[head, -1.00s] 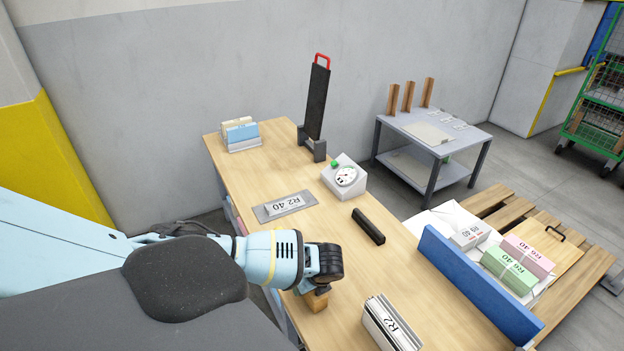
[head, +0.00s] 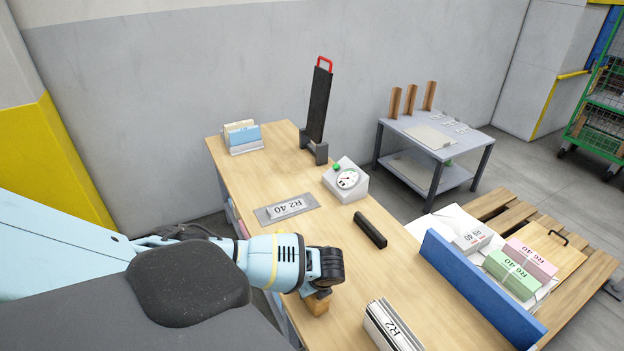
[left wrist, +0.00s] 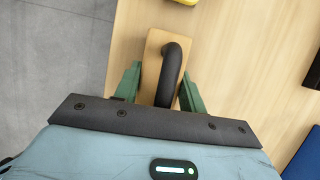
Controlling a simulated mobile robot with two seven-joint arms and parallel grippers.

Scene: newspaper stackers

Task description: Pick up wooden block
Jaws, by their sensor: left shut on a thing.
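The wooden block (head: 317,305) is at the near left edge of the wooden table, under my left gripper (head: 321,291). In the left wrist view the block (left wrist: 151,50) is a light wood piece with a black curved bar (left wrist: 171,72) over it. My left gripper's green fingers (left wrist: 160,88) are on either side of it, shut on the block. The gripper's body hides part of the block in the head view. I cannot tell whether the block touches the table. My right gripper is not in view.
On the table (head: 345,235) are a labelled plate (head: 286,208), a white dial box (head: 345,180), a black bar (head: 370,230) and a banded paper stack (head: 391,326). A blue divider (head: 480,290) runs along the right edge. A pallet with bundles (head: 530,258) stands beyond.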

